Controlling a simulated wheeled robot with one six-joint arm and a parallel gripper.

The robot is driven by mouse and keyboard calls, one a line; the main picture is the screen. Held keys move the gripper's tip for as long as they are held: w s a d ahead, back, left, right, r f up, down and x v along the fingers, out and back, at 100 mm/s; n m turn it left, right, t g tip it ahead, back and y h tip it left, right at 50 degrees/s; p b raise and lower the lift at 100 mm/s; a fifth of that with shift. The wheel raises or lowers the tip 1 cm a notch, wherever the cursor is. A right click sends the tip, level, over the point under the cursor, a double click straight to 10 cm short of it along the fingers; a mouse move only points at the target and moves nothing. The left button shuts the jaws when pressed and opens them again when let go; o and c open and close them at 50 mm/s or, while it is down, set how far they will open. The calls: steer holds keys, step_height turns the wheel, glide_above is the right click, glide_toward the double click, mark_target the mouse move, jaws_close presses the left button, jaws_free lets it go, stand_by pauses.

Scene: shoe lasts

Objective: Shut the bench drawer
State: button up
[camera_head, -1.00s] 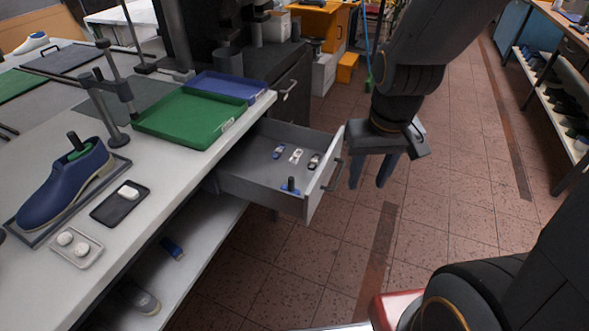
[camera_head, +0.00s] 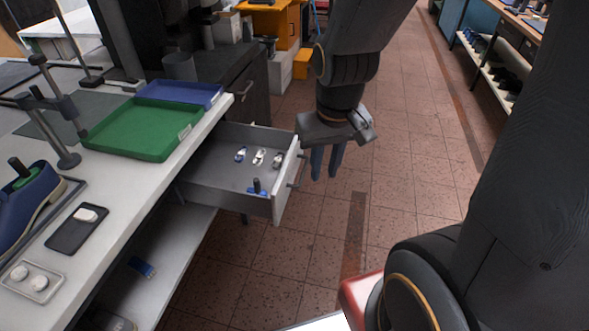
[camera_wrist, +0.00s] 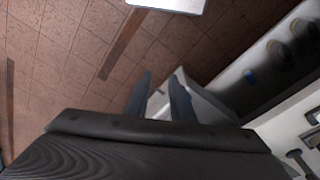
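The bench drawer (camera_head: 287,184) stands pulled out from under the white bench top, with its grey inside showing. Its dark handle (camera_head: 297,171) is on the outer face of the front panel. My gripper (camera_head: 326,177) points down just to the right of that front panel, with a small gap showing in the head view. Its two dark fingers are apart with nothing between them. In the wrist view my gripper (camera_wrist: 160,85) shows both fingers, and a pale corner, likely of the drawer (camera_wrist: 205,100), lies behind and beside the right finger.
Several small items (camera_head: 259,157) lie in the drawer. A green tray (camera_head: 140,130) and a blue tray (camera_head: 185,90) sit on the bench (camera_head: 130,195) above it. A lower shelf (camera_head: 175,250) runs beneath.

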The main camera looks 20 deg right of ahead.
steer(key=w+d+f+t, duration=0.1)
steer(key=w+d+f, duration=0.1)
steer(key=w, duration=0.2)
steer(key=w+d+f+m+t, duration=0.1)
steer(key=w+f, duration=0.1)
steer(key=w, duration=0.2)
steer(key=w+d+f+m+p, duration=0.1)
steer(key=w+d+f, duration=0.1)
steer(key=w, duration=0.2)
steer(key=shift+w+d+t, duration=0.15)
steer(key=shift+d+t, duration=0.2)
steer(key=shift+t, duration=0.05)
jaws_close()
steer(key=m+t+y, duration=0.3)
glide_toward(295, 166)
steer(key=shift+p+x, duration=1.4)
steer(key=shift+x, duration=0.9)
steer(key=shift+w+d, duration=0.15)
steer(key=shift+w, duration=0.05)
